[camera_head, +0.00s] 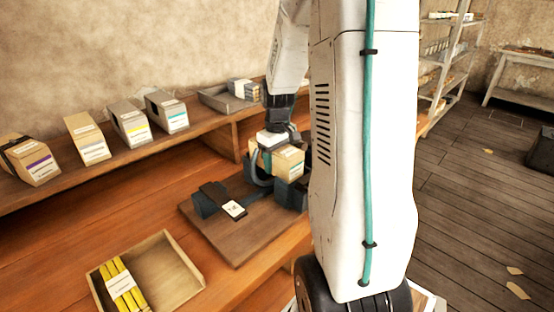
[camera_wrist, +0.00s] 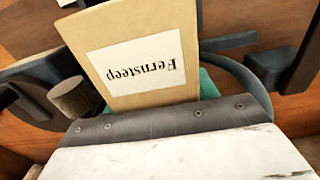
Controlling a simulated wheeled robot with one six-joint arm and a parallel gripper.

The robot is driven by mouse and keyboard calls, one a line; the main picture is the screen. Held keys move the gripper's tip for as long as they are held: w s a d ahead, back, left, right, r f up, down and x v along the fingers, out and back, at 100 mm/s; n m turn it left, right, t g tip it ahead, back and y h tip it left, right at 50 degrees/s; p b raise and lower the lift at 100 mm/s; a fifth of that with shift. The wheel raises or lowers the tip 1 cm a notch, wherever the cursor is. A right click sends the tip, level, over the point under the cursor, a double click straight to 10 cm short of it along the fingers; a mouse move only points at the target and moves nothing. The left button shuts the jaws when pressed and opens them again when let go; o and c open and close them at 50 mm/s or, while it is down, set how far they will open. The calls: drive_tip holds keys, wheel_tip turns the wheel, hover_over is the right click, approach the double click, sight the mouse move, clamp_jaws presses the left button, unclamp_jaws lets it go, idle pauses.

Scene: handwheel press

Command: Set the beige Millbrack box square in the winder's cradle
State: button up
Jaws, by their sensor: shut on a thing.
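In the wrist view this box (camera_wrist: 133,90) carries a white label reading "Fernsteep", upside down in the picture; no Millbrack name is readable in either view. My arm and gripper hide part of the cradle, so I cannot tell whether the box rests in it or is square to it. The winder's round knob (camera_wrist: 74,97) and curved rim (camera_wrist: 238,72) show beside the box.
A wooden tray (camera_head: 180,268) holds yellow sticks at front left. A dark stand with a white card (camera_head: 233,209) lies on the board.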

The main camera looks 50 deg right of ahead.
drive_tip(key=o, duration=1.1)
drive_tip(key=shift+r, duration=3.95)
drive_tip(key=shift+r, duration=0.7)
